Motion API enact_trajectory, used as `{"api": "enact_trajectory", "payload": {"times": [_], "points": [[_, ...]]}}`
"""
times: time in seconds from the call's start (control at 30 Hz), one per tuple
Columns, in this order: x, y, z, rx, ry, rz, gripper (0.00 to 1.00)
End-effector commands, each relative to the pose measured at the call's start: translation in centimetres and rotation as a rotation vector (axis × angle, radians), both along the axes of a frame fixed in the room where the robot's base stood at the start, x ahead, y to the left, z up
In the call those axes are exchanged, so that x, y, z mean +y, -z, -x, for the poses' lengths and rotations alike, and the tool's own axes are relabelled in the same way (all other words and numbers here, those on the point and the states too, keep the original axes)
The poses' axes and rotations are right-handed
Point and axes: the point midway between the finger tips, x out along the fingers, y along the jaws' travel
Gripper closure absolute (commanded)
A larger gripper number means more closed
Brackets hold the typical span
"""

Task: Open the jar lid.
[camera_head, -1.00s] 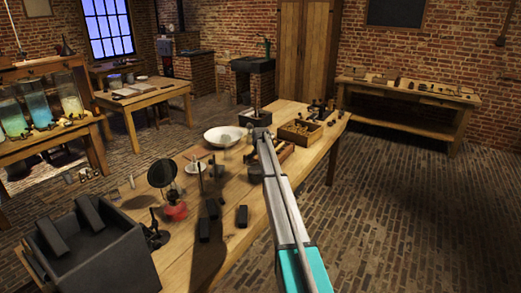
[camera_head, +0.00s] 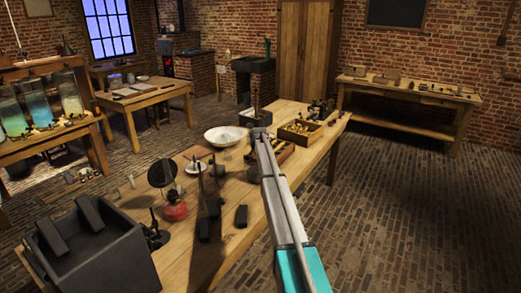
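Three glass battery jars stand in a row on the wooden stand at the far left. The left jar (camera_head: 12,118) holds pale greenish liquid, the middle jar (camera_head: 39,108) bluish liquid, and the right jar (camera_head: 70,99) pale yellowish liquid. They are small in view, and I cannot make out whether a lid sits on any of them. My grey and teal arm reaches up from the bottom right over the long workbench (camera_head: 190,262), well to the right of the jars. I see no gripper fingers; the far end of the arm hides what lies behind it.
The bench holds a dark open box (camera_head: 110,268), a red-based burner (camera_head: 174,212), dark blocks (camera_head: 241,216), a white bowl (camera_head: 224,136) and a wooden tray of small brass-coloured pieces (camera_head: 299,132). A side table (camera_head: 150,98) stands behind. The brick floor (camera_head: 420,220) at right is clear.

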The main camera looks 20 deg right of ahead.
Motion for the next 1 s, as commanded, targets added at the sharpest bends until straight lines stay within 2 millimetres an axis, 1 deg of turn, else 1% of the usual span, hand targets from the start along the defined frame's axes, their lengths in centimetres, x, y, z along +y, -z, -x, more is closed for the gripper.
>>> {"api": "enact_trajectory", "payload": {"times": [0.27,1.0], "points": [[-0.8,-0.6,0.6,0.003,0.000,-0.003,0.57],[-0.1,-3.4,2.8,0.003,0.000,-0.002,0.57]]}}
